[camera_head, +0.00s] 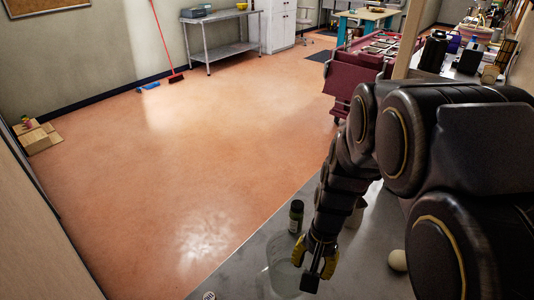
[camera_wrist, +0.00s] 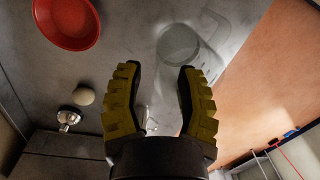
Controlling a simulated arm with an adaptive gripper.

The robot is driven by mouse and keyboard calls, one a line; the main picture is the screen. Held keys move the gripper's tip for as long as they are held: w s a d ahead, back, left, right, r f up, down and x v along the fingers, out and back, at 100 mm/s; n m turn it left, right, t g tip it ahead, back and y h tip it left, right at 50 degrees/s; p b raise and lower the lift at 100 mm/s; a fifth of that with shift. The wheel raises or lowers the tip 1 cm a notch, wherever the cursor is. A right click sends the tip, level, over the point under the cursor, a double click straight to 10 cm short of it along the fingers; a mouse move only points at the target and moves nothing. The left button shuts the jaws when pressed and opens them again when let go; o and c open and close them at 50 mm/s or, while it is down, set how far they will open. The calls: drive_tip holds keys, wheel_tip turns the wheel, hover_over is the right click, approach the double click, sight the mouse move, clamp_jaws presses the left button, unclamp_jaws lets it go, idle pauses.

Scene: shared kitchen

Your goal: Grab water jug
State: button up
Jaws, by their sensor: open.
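The water jug appears to be the clear, see-through vessel (camera_head: 283,262) on the grey counter in the head view. Its outline is faint, and its right side is partly covered by my gripper (camera_head: 318,266). In the wrist view a clear round vessel (camera_wrist: 179,44), likely the same jug, lies just beyond my fingertips, slightly right of the middle. My gripper (camera_wrist: 159,72) is open, its yellow-and-black fingers spread apart with nothing clearly held.
A dark bottle (camera_head: 296,216) stands behind the jug. A pale round object (camera_head: 398,260) lies right of my gripper. In the wrist view a red bowl (camera_wrist: 66,22) is upper left and a small metal-topped object (camera_wrist: 68,118) lower left. The counter (camera_head: 236,268) ends left of the jug.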

drive_tip(key=w+f, duration=0.1)
drive_tip(key=w+d+f+m, duration=0.1)
drive_tip(key=f, duration=0.1)
drive_tip(key=w+d+f+m, duration=0.1)
drive_tip(key=w+f, duration=0.1)
drive_tip(key=shift+f+t, duration=0.25)
drive_tip(key=shift+t, duration=0.05)
drive_tip(key=shift+a+f, duration=0.15)
drive_tip(key=shift+f, duration=1.8)
drive_tip(key=shift+a+f, duration=0.1)
drive_tip(key=shift+f, duration=1.8)
clamp_jaws()
